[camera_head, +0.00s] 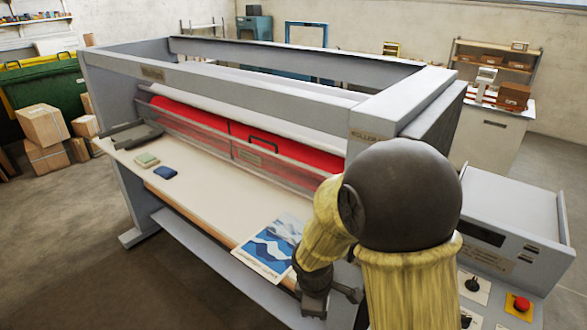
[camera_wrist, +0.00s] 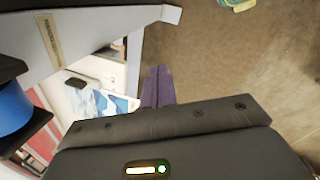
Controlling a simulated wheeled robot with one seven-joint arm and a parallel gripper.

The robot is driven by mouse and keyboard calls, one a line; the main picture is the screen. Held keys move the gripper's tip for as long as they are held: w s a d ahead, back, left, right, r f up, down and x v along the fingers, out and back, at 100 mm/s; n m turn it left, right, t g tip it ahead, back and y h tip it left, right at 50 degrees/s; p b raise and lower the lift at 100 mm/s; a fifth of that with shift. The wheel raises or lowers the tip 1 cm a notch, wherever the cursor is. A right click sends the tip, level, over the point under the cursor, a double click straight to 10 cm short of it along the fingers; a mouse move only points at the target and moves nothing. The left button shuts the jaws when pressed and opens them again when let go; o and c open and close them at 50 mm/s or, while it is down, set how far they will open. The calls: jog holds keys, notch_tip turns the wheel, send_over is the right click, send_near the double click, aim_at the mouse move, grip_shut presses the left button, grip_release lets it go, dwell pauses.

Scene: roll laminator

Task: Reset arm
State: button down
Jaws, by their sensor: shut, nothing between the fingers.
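My arm rises in front of the right end of the roll laminator (camera_head: 265,82) in the head view. My gripper (camera_head: 318,302) hangs low by the front edge of the laminator's table, close to the blue and white print (camera_head: 270,248). In the wrist view, the two dark purplish fingers (camera_wrist: 157,72) lie together, shut and empty, over the floor. The print also shows in the wrist view (camera_wrist: 100,103), left of the fingers and apart from them. My arm hides part of the laminator's right side.
The red roller (camera_head: 190,118) sits behind a clear guard (camera_head: 215,140). A green pad (camera_head: 146,160) and a blue pad (camera_head: 165,173) lie on the table. The control panel with a red button (camera_head: 521,303) stands right of my arm. The floor at front left is clear.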

jog(key=s+d+r+m+y+b, duration=0.1)
jog(key=s+d+r+m+b, duration=0.1)
jog(key=s+d+m, duration=0.6)
jog(key=d+m, duration=0.1)
jog(key=m, duration=0.6)
jog(key=shift+d+r+t+b, duration=0.2)
jog(key=shift+r+t+b, duration=0.1)
jog(key=shift+r+b, duration=0.1)
jog(key=shift+w, duration=0.15)
jog(key=shift+d, duration=0.1)
